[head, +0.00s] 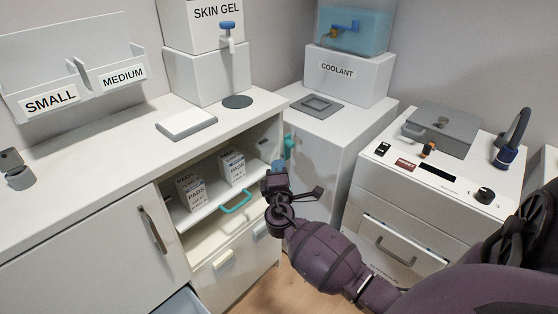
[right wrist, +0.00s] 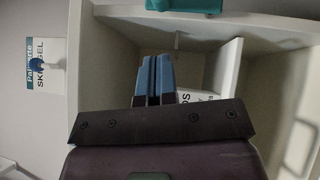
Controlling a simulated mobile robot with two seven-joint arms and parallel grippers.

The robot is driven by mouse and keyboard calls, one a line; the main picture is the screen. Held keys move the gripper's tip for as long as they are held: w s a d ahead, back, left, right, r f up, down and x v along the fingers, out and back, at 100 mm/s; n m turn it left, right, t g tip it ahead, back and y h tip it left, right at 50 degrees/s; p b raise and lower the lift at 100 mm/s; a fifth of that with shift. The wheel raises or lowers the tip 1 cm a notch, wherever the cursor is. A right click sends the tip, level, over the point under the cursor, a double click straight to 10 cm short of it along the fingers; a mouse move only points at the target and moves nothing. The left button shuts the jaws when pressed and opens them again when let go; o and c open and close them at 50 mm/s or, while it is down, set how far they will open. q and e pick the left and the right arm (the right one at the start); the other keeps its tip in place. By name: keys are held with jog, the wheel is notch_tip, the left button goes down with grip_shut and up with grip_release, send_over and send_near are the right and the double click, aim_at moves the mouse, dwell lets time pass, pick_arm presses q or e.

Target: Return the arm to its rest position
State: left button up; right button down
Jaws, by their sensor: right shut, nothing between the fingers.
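My right arm reaches in from the lower right in the head view. Its right gripper (head: 277,167) is in front of the open cabinet compartment (head: 262,140), near its right side. In the right wrist view the blue fingers of the right gripper (right wrist: 153,80) are together with nothing between them, pointing into the compartment. Two white boxes marked PADS stand on the shelf inside, one to the left (head: 190,191) and one to the right (head: 231,166). My left gripper is not in view.
A teal handle (head: 236,202) is at the shelf's front edge, and another teal handle (head: 289,146) is to the right of the opening. A pale blue open drawer (head: 183,302) shows below. A white console (head: 440,182) with a knob stands at right. Floor shows between the cabinets.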

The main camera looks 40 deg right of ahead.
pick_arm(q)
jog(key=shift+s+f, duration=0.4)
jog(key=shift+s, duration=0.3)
pick_arm(e)
jog(key=r+v, duration=0.1)
jog(key=v, duration=0.6)
jog(key=shift+f, duration=0.2)
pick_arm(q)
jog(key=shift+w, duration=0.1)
pick_arm(e)
jog(key=shift+s, duration=0.15)
